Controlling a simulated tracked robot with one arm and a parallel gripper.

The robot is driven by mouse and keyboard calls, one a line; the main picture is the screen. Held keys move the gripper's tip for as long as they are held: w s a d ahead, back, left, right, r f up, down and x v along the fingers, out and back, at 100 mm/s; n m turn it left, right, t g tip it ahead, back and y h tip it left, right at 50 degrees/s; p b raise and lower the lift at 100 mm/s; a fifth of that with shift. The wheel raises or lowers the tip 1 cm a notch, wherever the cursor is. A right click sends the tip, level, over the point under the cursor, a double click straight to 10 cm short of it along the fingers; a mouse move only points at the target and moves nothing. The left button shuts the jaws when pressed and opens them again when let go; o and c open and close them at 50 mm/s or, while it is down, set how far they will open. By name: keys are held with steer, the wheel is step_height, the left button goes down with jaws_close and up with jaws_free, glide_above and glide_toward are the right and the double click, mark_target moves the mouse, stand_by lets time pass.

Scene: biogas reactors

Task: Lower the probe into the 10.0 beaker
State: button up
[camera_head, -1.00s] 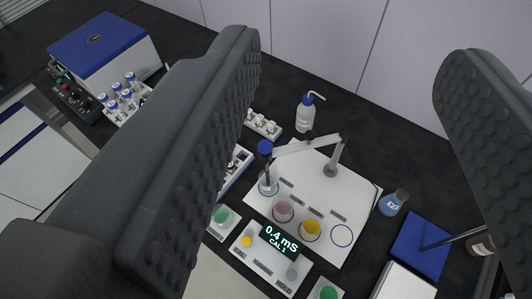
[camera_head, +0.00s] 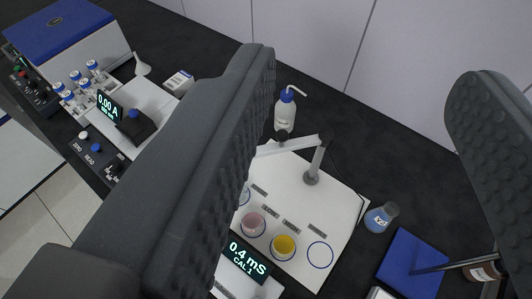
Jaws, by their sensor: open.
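My gripper (camera_head: 364,85) is open and empty, its two dark fingers wide apart in the foreground, above and in front of the bench. The probe's jointed arm (camera_head: 290,146) reaches left from a post (camera_head: 312,175) on a white board (camera_head: 331,215). The probe itself is hidden behind my left finger. A beaker with pink liquid (camera_head: 254,223) and a beaker with yellow liquid (camera_head: 284,246) stand on the board. A third beaker is almost wholly hidden by the left finger. I cannot read which beaker is 10.0. The meter display (camera_head: 246,261) reads 0.4 mS, CAL 1.
An empty blue ring (camera_head: 320,255) is right of the yellow beaker. A wash bottle (camera_head: 286,108) stands behind the board, a blue flask (camera_head: 381,217) to its right. A funnel (camera_head: 141,64) stands left.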

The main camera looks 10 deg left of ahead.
steer(key=w+d+f+n+y+b, duration=0.1)
steer(key=w+f+b, duration=0.15)
steer(key=f, duration=0.55)
steer(key=w+d+f+b, duration=0.1)
steer(key=w+f, duration=0.2)
steer(key=f, duration=0.5)
steer(key=w+a+f+n+t+y+b, duration=0.1)
steer(key=a+f+n+y+b, duration=0.25)
steer(key=f, duration=0.55)
steer(key=a+f+y+b, duration=0.2)
steer(key=a+f+y, duration=0.3)
steer(key=f, duration=0.5)
steer(key=shift+h, duration=0.75)
steer(key=x, duration=1.4)
steer(key=shift+s+a+r+b, duration=0.1)
steer(key=shift+a+r+b, duration=0.2)
steer(key=shift+a+r, duration=0.15)
